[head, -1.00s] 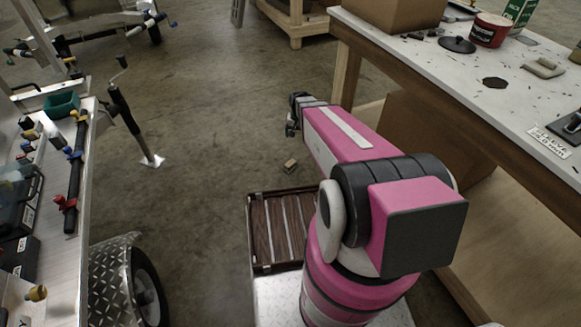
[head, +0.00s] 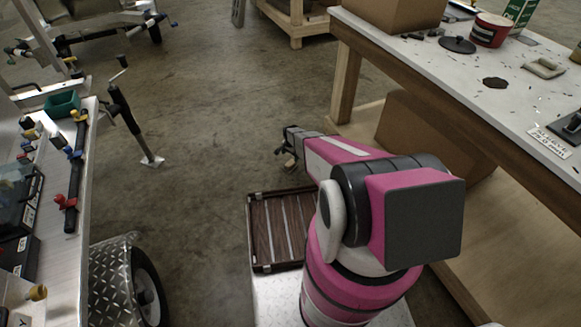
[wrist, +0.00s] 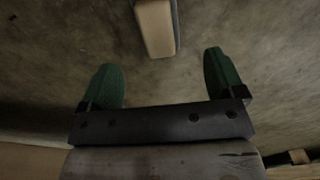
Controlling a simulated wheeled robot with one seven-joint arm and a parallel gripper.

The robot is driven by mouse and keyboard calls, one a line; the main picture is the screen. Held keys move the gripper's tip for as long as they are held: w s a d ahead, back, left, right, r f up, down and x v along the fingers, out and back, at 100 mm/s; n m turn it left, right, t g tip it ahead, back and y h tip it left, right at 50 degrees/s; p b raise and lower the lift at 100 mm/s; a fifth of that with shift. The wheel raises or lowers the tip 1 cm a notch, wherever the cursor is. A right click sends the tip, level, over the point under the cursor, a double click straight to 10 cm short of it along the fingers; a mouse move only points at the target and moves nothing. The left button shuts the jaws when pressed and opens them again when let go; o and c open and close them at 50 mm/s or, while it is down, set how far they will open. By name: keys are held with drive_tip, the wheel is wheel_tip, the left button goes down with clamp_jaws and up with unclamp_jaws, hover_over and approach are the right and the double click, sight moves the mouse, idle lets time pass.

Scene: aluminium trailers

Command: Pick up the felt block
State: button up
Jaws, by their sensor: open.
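The felt block (wrist: 155,28), beige on one face with a dark grey side, lies on the concrete floor at the top of the wrist view. Its far end is cut off by the picture edge. In the head view a small tan part of the block (head: 290,165) shows just below my gripper (head: 284,150), which hides the rest. In the wrist view my gripper (wrist: 163,68) is open, with two green fingers apart and nothing between them. The block is ahead of the fingertips, roughly in line with the gap. I see no contact.
A brown slatted tray (head: 283,230) is in front of my arm's base. A long workbench (head: 440,75) with a cardboard box (head: 425,135) under it stands to the right. A trailer (head: 85,200) with a wheel stands to the left. The floor between is clear.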

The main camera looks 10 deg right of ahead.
sight(291, 163)
drive_tip(key=f, duration=0.8)
drive_tip(key=shift+s+f, duration=0.2)
drive_tip(key=shift+f, duration=0.15)
drive_tip(key=c, duration=1.1)
drive_tip(key=shift+r, duration=0.15)
drive_tip(key=shift+r, duration=0.5)
drive_tip(key=r, duration=0.3)
drive_tip(key=shift+s+a+r, duration=0.3)
drive_tip(key=shift+a, duration=0.05)
drive_tip(key=s+a+r, duration=0.1)
drive_tip(key=a+r, duration=0.1)
drive_tip(key=a, duration=0.1)
drive_tip(key=s+a+r, duration=0.2)
drive_tip(key=a, duration=0.1)
drive_tip(key=s+a+r, duration=0.2)
drive_tip(key=a, duration=0.1)
drive_tip(key=shift+s+a+r, duration=0.1)
drive_tip(key=shift+s+a, duration=0.1)
drive_tip(key=shift+s, duration=0.05)
